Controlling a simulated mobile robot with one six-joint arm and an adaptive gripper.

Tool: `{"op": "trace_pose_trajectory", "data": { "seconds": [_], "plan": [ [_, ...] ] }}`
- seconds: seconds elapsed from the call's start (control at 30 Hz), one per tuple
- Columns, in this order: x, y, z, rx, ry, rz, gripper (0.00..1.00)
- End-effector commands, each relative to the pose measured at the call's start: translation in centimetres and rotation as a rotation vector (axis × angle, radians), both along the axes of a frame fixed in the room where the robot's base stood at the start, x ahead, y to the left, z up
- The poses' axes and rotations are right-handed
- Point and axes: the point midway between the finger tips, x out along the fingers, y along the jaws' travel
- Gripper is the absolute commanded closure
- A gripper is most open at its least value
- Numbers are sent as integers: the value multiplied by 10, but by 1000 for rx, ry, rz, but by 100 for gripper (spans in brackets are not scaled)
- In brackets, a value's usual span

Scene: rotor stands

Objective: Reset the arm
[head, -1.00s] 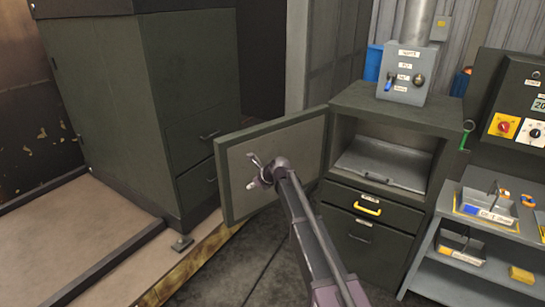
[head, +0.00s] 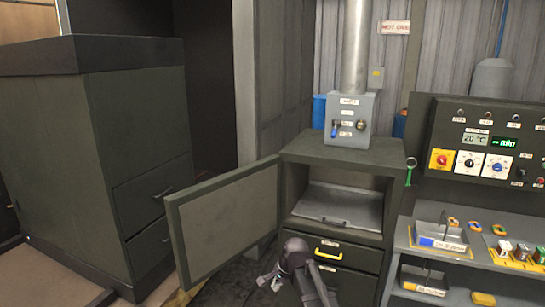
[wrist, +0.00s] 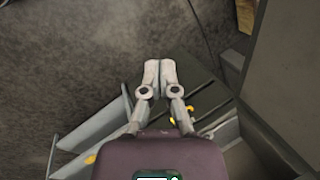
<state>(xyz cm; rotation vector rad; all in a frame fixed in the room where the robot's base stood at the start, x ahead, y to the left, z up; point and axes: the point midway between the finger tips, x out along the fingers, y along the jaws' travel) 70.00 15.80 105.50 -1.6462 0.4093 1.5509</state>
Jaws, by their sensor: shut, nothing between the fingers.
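My gripper (head: 270,279) is low in the head view, in front of the drawers of the green cabinet (head: 375,158) and near the lower corner of its open door (head: 225,225). In the wrist view my gripper (wrist: 160,72) has its two fingertips together, with nothing between them. The fingertips show against the dark floor (wrist: 95,65) and the edge of the drawer unit. My arm comes up from the bottom of the head view.
The cabinet door stands open to the left. The drawer with the yellow handle (head: 328,254) is below the open compartment. A control panel (head: 480,150) and a grey shelf (head: 408,236) stand at right. A large dark cabinet (head: 95,110) stands at left.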

Motion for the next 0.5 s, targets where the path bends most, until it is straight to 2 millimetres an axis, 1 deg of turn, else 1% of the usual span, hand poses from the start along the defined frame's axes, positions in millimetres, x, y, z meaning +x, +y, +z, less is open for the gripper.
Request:
{"op": "trace_pose_trajectory", "data": {
  "seconds": [0.03, 0.2, 0.4, 0.5],
  "plan": [
    [-16, -15, -3, -33, -6, 51, 100],
    [-54, -59, -10, -147, -14, 257, 100],
    [-102, -105, -17, -258, 1, 504, 100],
    [-124, -125, -19, -301, 18, 620, 100]
  ]
}}
